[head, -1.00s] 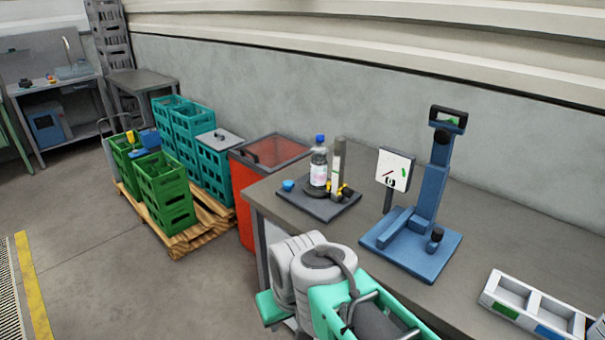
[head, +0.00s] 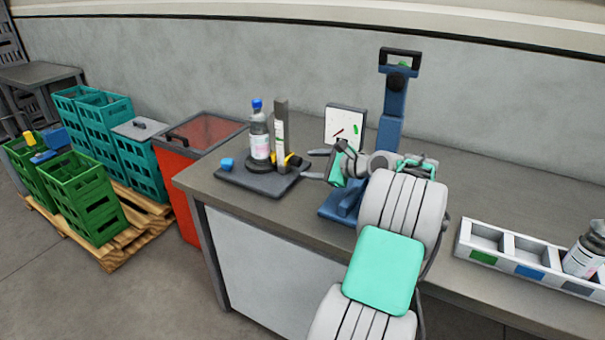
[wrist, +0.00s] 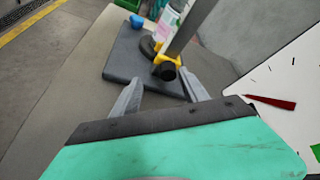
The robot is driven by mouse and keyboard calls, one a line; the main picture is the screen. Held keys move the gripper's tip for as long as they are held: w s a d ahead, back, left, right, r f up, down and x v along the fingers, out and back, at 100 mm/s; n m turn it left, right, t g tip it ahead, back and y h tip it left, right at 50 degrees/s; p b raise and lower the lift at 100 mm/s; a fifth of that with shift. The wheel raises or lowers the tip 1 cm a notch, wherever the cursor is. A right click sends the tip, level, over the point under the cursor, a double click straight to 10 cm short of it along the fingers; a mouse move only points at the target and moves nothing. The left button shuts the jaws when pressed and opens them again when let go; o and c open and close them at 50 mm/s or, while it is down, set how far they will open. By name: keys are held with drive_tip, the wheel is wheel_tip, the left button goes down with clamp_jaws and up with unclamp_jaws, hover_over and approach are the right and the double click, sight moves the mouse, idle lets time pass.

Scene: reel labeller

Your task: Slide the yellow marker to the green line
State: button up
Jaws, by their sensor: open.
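The yellow marker (head: 291,160) sits low on an upright grey post (head: 281,115) on a dark base plate (head: 245,184). In the wrist view the yellow marker (wrist: 160,58) wraps the post, with a black knob (wrist: 168,71) facing me. A small green mark (head: 279,133) shows on the post above the marker. A bottle (head: 259,135) stands upright just left of the post. My gripper (head: 315,164) is open and empty, right of the marker, with its fingers pointing towards it. In the wrist view the knob appears beyond and between the two fingertips.
A white dial panel (head: 346,122) with a red needle stands close behind my gripper. A blue stand (head: 392,115) is partly hidden by my arm. A white compartment tray (head: 468,240) lies at the right. A blue cap-like piece (head: 227,164) sits on the plate's left.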

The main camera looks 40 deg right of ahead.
sight(300, 162)
drive_tip(key=shift+m, duration=0.6)
drive_tip(key=w, duration=0.2)
drive_tip(key=w+f, duration=0.1)
drive_tip(key=w, duration=0.1)
drive_tip(key=w+d+f, duration=0.1)
drive_tip(key=w, duration=0.1)
drive_tip(key=shift+d+f, duration=0.1)
drive_tip(key=shift+f, duration=0.15)
clamp_jaws()
idle(0.6)
